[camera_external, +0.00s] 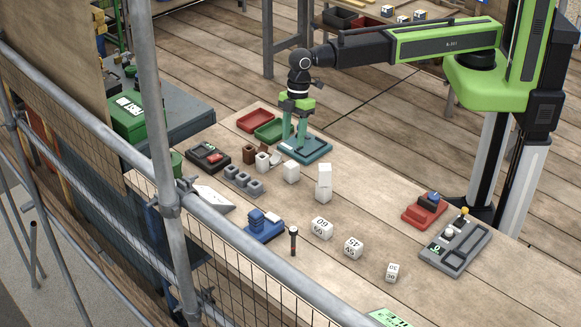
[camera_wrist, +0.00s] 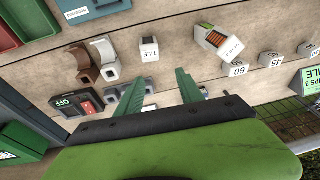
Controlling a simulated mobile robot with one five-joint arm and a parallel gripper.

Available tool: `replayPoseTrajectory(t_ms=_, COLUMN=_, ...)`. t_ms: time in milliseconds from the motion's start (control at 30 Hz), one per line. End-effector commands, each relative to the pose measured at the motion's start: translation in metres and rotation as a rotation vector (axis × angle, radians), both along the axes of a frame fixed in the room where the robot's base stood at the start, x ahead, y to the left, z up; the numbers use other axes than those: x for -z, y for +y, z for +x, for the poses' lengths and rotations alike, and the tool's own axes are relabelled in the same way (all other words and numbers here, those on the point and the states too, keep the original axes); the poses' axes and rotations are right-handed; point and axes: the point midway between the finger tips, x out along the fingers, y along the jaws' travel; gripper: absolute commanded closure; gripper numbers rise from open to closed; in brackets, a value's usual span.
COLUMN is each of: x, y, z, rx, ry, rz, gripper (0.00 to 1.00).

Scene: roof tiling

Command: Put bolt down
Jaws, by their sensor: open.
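My gripper (camera_external: 293,143) points down over the near edge of a teal tray (camera_external: 318,149). Its two green fingers are apart in the wrist view (camera_wrist: 159,80), with nothing held between them. A dark, upright, bolt-like piece (camera_external: 293,240) with a wider head stands on the bench, well in front of my gripper and apart from it. I cannot tell for sure that it is the bolt. No bolt shows clearly in the wrist view, and the fingers hide part of the bench there.
White blocks (camera_external: 291,172) and brown and white curved pieces (camera_external: 249,154) stand close to my gripper. Red (camera_external: 255,119) and green trays lie behind. Numbered blocks (camera_external: 321,228) and a blue holder (camera_external: 265,230) are in front. Open bench lies at the right middle.

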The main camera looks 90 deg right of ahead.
Motion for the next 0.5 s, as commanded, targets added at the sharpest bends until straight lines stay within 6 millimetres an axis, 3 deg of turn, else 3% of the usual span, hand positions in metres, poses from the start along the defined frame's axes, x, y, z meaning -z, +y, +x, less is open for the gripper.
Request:
replayPoseTrajectory(t_ms=33, x=0.002, y=-0.063, z=-0.026, rx=0.128, ry=0.028, rz=-0.024, gripper=0.56)
replayPoseTrajectory(t_ms=100, x=0.004, y=-0.135, z=-0.053, rx=0.313, ry=0.068, rz=-0.061, gripper=0.56)
replayPoseTrajectory(t_ms=200, x=0.005, y=-0.214, z=-0.094, rx=0.54, ry=0.117, rz=-0.107, gripper=0.56)
replayPoseTrajectory(t_ms=333, x=0.006, y=-0.271, z=-0.131, rx=0.735, ry=0.156, rz=-0.143, gripper=0.56)
replayPoseTrajectory(t_ms=500, x=0.006, y=-0.289, z=-0.142, rx=0.805, ry=0.17, rz=-0.157, gripper=0.56)
